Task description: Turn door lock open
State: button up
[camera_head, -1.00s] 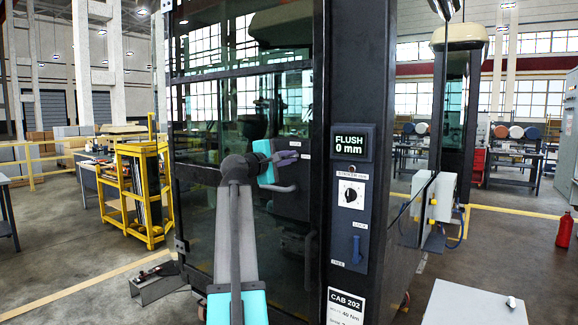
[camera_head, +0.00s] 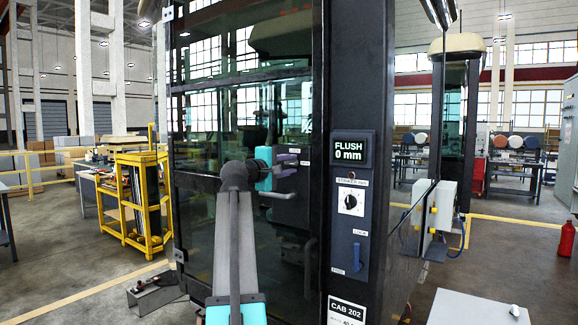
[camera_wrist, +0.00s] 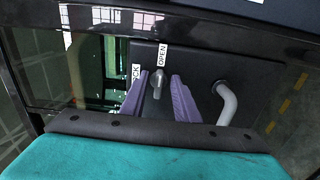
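The door lock is a small grey turn knob (camera_wrist: 158,82) on the dark lock plate (camera_wrist: 196,62) of the cab door. An OPEN label (camera_wrist: 162,56) stands just above it in the wrist view, and a LOCK label (camera_wrist: 135,76) is to its left, partly covered by a finger. My gripper (camera_wrist: 159,78) is open, its two purple fingers apart on either side of the knob; I cannot tell whether they touch it. In the head view my gripper (camera_head: 286,165) is at the door plate and hides the knob. I cannot tell which setting the knob is in.
A curved door handle (camera_wrist: 228,104) is right of the fingers. The cab post carries a display reading FLUSH 0 mm (camera_head: 349,150), a striker dial (camera_head: 350,202) and a blue lever (camera_head: 357,256). A yellow cart (camera_head: 140,200) stands left, a grey box (camera_head: 480,308) front right.

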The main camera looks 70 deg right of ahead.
jog(key=shift+a, duration=0.15)
jog(key=b+v, duration=0.1)
jog(key=v, duration=1.2)
jog(key=shift+a+b, duration=0.25)
jog(key=shift+b, duration=0.05)
jog(key=shift+w, duration=0.15)
